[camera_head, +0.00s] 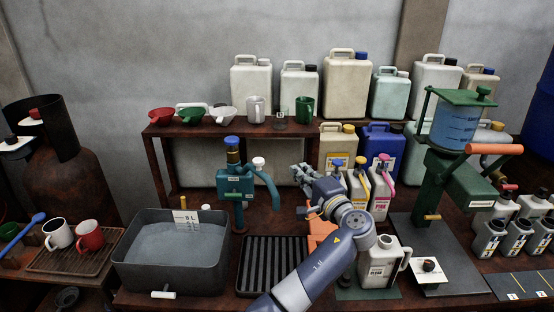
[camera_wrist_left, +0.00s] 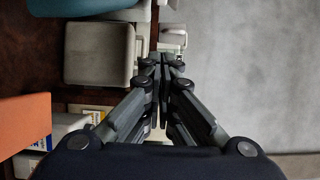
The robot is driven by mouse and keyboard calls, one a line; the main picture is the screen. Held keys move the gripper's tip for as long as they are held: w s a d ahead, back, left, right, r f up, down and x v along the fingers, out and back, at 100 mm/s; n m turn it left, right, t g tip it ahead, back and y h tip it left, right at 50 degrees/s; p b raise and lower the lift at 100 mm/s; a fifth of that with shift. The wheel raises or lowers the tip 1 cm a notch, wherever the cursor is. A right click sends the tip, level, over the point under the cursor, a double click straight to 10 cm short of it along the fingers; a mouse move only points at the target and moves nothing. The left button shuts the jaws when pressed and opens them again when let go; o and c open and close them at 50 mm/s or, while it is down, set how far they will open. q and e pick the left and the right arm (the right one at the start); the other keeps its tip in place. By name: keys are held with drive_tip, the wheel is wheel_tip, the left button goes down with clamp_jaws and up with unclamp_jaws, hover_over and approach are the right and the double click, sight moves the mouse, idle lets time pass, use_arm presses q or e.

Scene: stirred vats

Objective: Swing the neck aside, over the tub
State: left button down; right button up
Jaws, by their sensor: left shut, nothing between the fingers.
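The teal pump (camera_head: 235,183) with a blue cap stands behind the tub, on the bench. Its curved neck (camera_head: 266,184) swings out to the right and bends down, its tip to the right of the tub and above the black ribbed tray. The grey tub (camera_head: 218,262) holds a pale grey liquid and has a label on its back rim. My left gripper (camera_head: 303,190) is to the right of the neck, apart from it in the picture. In the left wrist view its fingers (camera_wrist_left: 163,65) are together and empty. My right gripper is not in view.
The black ribbed tray (camera_head: 272,264) lies right of the tub. Several small bottles (camera_head: 358,188) stand behind my left gripper, and a white jug (camera_head: 384,262) stands right of my arm. A shelf (camera_head: 225,129) holds funnels and cups behind the pump.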

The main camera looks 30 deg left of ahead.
use_arm(q)
drive_tip(key=p+x, duration=0.3)
drive_tip(key=x, duration=0.7)
drive_tip(key=s+p, duration=0.1)
drive_tip(key=s, duration=0.1)
drive_tip(key=s+a+p, duration=0.1)
drive_tip(key=s+p, duration=0.1)
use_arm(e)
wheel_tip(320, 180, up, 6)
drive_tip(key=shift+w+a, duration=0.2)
